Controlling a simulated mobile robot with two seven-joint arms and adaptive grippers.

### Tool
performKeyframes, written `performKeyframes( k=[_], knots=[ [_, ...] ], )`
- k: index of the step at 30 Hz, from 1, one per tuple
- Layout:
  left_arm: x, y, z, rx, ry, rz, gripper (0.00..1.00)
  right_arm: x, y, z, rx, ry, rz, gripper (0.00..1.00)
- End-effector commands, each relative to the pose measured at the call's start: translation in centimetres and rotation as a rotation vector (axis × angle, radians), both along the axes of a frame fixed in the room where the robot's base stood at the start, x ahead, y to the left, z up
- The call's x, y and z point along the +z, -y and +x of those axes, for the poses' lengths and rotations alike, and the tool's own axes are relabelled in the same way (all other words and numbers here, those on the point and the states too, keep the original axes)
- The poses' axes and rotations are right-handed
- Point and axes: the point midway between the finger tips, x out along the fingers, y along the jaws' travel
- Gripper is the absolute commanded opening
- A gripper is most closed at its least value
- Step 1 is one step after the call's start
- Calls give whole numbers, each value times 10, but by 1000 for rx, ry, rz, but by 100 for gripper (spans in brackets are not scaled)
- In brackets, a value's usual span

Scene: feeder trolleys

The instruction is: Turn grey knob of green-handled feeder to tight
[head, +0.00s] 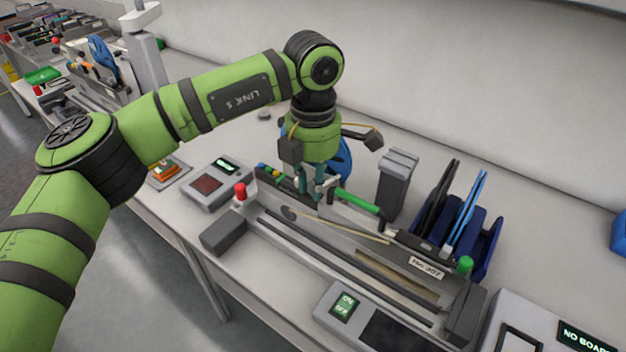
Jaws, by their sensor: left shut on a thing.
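The feeder with the green handle (358,202) lies lengthwise in the grey feeder bench fixture, in the middle of the head view. My left gripper (316,194) points down at the feeder, just left of the green handle. Its fingers are shut on a small part at the top of the feeder, where the grey knob is; the fingers hide most of the knob, so its turn position cannot be read. The blue reel (343,160) is partly hidden behind the gripper. My right gripper is not in view.
A red-topped post (240,192) and a green-topped post (465,265) stand at the fixture's ends. Boxes with displays (218,183) sit around the fixture.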

Motion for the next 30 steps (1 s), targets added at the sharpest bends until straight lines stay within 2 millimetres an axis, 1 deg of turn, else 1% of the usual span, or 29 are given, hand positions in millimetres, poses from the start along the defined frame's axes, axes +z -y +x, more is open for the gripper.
performKeyframes(
  k=[3, 4, 18, 22, 26, 30],
  knots=[
    [1, 0, 1, 1, 3, -1, 0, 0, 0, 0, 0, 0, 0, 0],
    [1, 0, 1, 1, 4, -1, 30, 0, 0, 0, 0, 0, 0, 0],
    [0, 0, 0, 2, 1, -1, 30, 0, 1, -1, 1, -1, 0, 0],
    [1, 0, 0, 23, 1, 0, 30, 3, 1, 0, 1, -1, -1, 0],
    [4, 0, 0, 112, -1, 0, 30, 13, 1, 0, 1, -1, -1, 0],
    [7, 0, -1, 282, -2, 0, 30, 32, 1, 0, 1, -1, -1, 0]
  ],
)
